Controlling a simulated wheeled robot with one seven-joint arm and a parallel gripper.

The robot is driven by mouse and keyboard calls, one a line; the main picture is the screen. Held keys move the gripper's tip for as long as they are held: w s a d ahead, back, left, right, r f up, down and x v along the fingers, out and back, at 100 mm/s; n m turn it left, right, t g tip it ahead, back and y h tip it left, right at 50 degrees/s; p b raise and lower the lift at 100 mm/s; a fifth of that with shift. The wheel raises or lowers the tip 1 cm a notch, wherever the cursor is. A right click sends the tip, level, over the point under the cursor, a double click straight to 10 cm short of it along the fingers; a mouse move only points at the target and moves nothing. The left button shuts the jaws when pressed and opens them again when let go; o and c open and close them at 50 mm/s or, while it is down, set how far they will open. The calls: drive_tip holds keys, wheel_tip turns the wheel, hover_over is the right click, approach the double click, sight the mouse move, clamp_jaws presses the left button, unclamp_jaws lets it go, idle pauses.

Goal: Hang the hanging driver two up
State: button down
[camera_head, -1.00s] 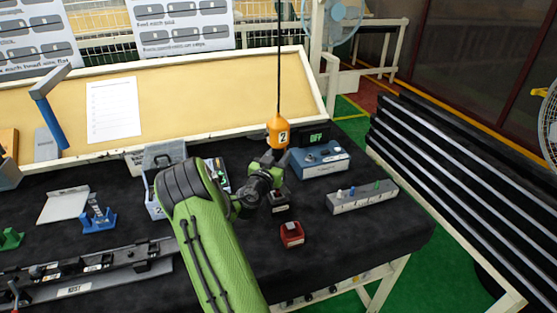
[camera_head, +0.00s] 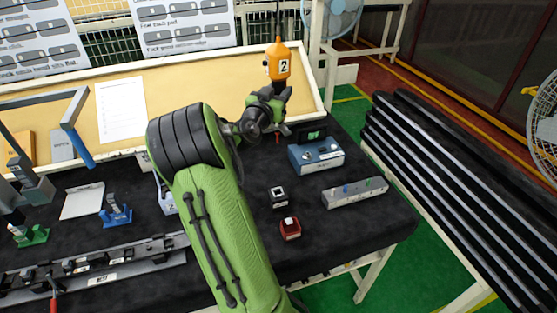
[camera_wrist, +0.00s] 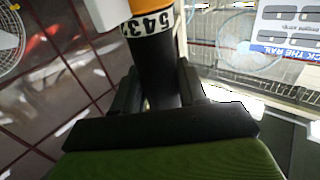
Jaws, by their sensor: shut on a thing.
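The hanging driver two (camera_head: 278,63) is orange with a white label reading 2, and it hangs upright on a dark cord in front of the back board's right end. My gripper (camera_head: 275,93) is just below its orange body, high above the table. In the wrist view my gripper (camera_wrist: 158,88) is shut around the driver's black lower part (camera_wrist: 158,62), with the orange body and a printed number band above. The upper end of the cord is out of the head view.
Below stand a blue box (camera_head: 316,156) with a green display, a grey block with small pegs (camera_head: 355,192), a black block (camera_head: 278,197) and a red block (camera_head: 290,229). A stack of dark rails (camera_head: 455,190) lies right of the table.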

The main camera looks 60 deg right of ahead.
drive_tip(key=shift+a+f+b, duration=0.1)
drive_tip(key=shift+f+b, duration=0.5)
drive_tip(key=shift+f, duration=0.2)
drive_tip(key=shift+r+p, duration=0.6)
drive_tip(key=shift+r, duration=0.6)
drive_tip(key=c, duration=0.5)
unclamp_jaws()
drive_tip(key=shift+f, duration=0.1)
drive_tip(key=o, duration=0.5)
drive_tip(key=shift+a, duration=0.1)
